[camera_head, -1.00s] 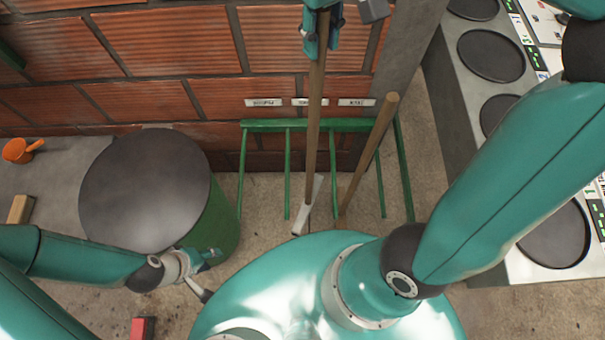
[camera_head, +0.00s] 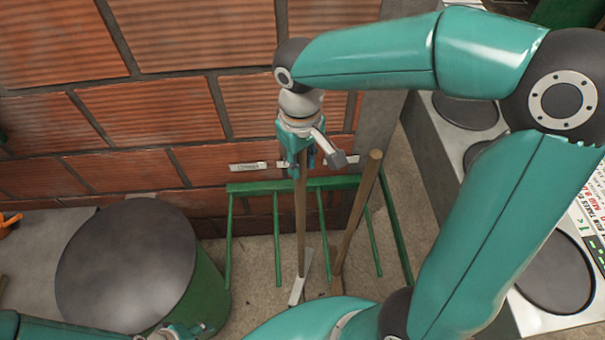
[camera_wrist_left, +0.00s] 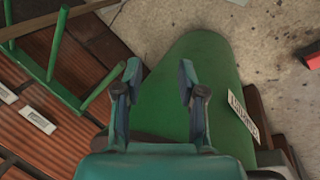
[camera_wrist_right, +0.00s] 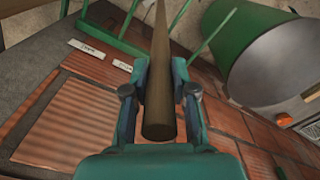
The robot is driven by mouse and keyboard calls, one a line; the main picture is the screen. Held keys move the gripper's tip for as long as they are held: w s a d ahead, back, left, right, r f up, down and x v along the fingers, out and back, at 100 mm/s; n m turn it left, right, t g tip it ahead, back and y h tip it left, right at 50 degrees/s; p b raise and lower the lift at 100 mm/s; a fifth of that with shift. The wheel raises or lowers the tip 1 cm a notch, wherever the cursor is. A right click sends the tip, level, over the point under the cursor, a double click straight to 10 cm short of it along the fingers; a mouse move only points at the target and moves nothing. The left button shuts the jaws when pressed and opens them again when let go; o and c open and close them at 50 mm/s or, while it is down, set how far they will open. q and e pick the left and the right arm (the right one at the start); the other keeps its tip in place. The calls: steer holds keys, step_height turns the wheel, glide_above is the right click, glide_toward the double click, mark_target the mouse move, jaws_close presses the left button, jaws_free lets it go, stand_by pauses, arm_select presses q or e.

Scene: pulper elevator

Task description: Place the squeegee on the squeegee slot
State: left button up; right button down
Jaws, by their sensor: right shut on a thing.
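The squeegee has a long wooden handle (camera_head: 301,225) and a pale flat head (camera_head: 300,277) low down by the floor. My right gripper (camera_head: 299,160) is shut on the handle near its top, which also shows between the fingers (camera_wrist_right: 160,75) in the right wrist view. The green rack (camera_head: 250,187) stands against the brick wall with several prongs. The handle crosses in front of its rail between two middle prongs; I cannot tell whether it rests in the slot. My left gripper (camera_wrist_left: 156,78) is open and empty, above a green drum; it barely shows in the head view (camera_head: 184,331).
A second wooden handle (camera_head: 358,210) leans at the rack's right part. White labels (camera_head: 248,166) are on the wall above the rack. The dark-topped green drum (camera_head: 128,262) stands left. A grey counter with round dark plates (camera_head: 552,272) is at the right.

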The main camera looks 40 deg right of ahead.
steer(key=shift+f, duration=2.15)
steer(key=shift+f+b, duration=0.1)
steer(key=shift+b, duration=0.2)
steer(key=c, duration=0.9)
jaws_free()
steer(key=shift+c, duration=0.2)
step_height(320, 180, up, 12)
steer(key=shift+a+r+p, duration=0.1)
steer(key=shift+p, duration=0.7)
